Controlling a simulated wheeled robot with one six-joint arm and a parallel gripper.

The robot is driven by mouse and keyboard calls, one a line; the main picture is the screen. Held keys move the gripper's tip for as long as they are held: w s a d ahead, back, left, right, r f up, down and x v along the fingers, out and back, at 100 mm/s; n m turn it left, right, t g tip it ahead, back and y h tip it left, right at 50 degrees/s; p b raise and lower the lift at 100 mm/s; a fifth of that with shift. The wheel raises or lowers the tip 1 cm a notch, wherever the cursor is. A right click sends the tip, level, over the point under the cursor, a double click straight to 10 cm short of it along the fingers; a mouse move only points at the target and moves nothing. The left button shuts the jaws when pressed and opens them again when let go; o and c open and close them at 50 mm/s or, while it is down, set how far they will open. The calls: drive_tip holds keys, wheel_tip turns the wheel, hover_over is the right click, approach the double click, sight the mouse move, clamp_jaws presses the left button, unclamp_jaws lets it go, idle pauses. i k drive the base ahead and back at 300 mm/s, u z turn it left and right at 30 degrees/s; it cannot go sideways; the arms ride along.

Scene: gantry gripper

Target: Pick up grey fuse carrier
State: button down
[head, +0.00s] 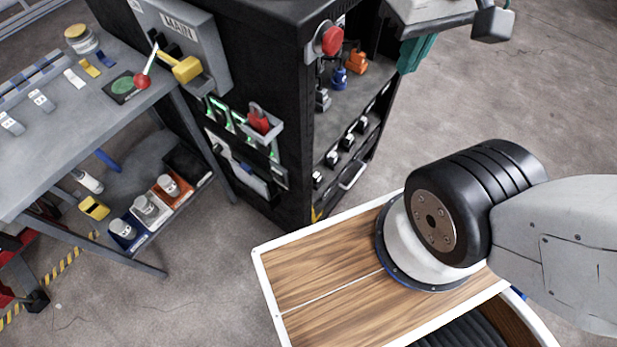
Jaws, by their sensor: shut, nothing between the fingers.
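Several small blocks lie on the grey workbench (60,150) at the left, and they look like fuse carriers. One light grey block (41,100) lies mid-bench, and another grey block (11,123) is near the left picture edge. A whitish block (75,77), a yellow block (90,68) and a blue block (106,60) lie in a row farther back. I cannot tell which one is the grey fuse carrier. My gripper is out of view; only the base part of my arm shows at the right, far from the bench.
A tall black cabinet (270,90) with a grey MAIN box (180,35) and a red button (331,39) stands right of the bench. A lower shelf (150,215) holds several jars and bins. A jar (81,39) stands at the bench's back. Floor is clear in front.

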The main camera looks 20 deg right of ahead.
sight(317, 176)
drive_tip(key=z, duration=0.5)
drive_tip(key=k, duration=1.2)
drive_tip(key=z, duration=0.95)
drive_tip(key=i, duration=1.2)
drive_tip(key=u, duration=0.8)
